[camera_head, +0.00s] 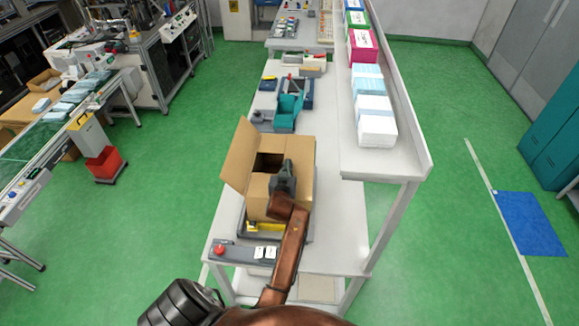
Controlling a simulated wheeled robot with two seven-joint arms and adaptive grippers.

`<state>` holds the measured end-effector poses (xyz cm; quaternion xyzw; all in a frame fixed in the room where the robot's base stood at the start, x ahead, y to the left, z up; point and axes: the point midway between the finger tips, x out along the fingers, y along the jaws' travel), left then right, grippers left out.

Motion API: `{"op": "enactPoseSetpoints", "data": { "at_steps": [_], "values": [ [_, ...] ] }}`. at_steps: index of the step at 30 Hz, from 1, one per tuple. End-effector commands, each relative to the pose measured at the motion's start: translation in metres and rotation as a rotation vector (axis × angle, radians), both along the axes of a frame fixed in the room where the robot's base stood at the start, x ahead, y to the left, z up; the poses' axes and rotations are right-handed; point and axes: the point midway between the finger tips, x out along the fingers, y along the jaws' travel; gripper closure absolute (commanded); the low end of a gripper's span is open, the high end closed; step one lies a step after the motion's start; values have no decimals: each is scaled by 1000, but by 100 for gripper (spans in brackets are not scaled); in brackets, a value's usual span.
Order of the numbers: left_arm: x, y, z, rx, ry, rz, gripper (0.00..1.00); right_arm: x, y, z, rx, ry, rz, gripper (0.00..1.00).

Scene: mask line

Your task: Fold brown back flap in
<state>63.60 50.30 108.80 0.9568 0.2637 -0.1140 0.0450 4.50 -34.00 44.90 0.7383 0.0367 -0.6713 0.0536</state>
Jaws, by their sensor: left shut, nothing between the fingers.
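An open brown cardboard box (257,199) stands on the near part of the white workbench. Its left flap (241,153) stands up and leans outward. A brown panel (294,147) shows at the back of the box. I cannot tell exactly how far this back flap is tilted. A dark opening into the box shows between the panels. My left gripper (287,163) is shut and empty, over the box's top near the back and right side. It hides part of the opening, and I cannot tell whether it touches the cardboard. My right gripper is not in view.
A grey control panel with a red button (219,249) lies at the bench's front edge. Teal and blue bins (288,108) stand behind the box. A raised white shelf (386,170) with stacked packs (375,122) runs along the right. A conveyor stands at left.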

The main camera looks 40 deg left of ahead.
Motion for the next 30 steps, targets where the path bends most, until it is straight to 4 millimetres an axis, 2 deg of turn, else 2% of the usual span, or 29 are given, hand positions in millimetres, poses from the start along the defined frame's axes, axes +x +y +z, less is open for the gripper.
{"op": "enactPoseSetpoints", "data": {
  "at_steps": [5,17,20,30],
  "values": [
    [-4,6,-1,-5,-4,10,100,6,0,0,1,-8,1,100],
    [-5,8,3,-3,-3,12,100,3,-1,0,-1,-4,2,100],
    [-4,7,15,-2,-5,11,100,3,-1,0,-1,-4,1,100],
    [-4,6,78,-3,-7,10,100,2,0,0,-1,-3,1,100]
  ]
}}
